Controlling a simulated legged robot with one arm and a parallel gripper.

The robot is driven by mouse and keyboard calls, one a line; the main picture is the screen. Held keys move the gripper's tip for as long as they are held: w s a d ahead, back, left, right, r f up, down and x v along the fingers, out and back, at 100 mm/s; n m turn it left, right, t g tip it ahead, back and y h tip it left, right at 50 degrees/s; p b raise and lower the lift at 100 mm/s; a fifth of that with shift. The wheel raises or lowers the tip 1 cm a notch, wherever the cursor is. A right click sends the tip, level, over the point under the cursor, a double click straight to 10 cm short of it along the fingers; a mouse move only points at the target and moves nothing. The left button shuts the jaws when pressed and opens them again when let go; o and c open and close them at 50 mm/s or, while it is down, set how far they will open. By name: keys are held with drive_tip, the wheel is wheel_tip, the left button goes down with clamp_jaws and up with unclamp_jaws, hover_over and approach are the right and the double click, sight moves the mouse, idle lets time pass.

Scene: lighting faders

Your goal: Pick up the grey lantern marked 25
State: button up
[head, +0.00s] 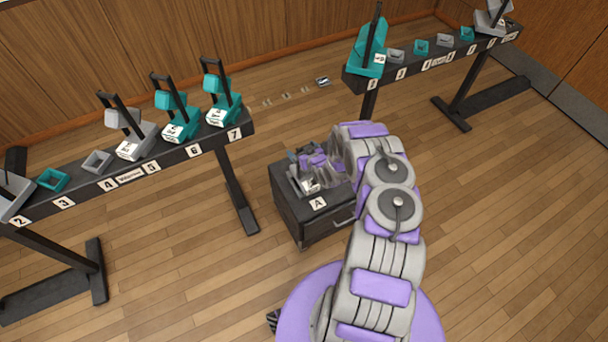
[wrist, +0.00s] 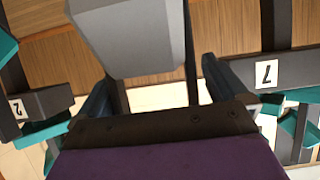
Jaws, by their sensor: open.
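A grey lantern (head: 309,185) with a white label stands on the dark cabinet marked A (head: 318,226), partly hidden by my gripper (head: 306,160). Its label is too small to read. In the wrist view a grey lantern block (wrist: 130,38) and a dark upright post (wrist: 190,50) fill the top middle. My gripper (wrist: 155,78) is open there, with one finger on each side of the view of the block. I cannot tell whether the fingers touch it. Another grey lantern (head: 134,143) stands on the left rack; its label is unreadable too.
The left rack (head: 98,192) holds teal lanterns (head: 178,124) (head: 220,114) and small trays (head: 97,161). The right rack (head: 415,77) holds a tall teal lantern (head: 369,62), trays and a grey lantern (head: 491,20). Small items (head: 322,81) lie on the floor between. Floor around the cabinet is clear.

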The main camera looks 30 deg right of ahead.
drive_tip(key=shift+w+d, duration=0.1)
drive_tip(key=shift+d, duration=0.2)
drive_tip(key=shift+c, duration=0.2)
drive_tip(key=shift+d, duration=0.15)
drive_tip(key=shift+c, duration=1.4)
drive_tip(key=shift+a, duration=0.25)
drive_tip(key=c, duration=0.6)
drive_tip(key=shift+d, duration=0.15)
drive_tip(key=c, duration=0.8)
clamp_jaws()
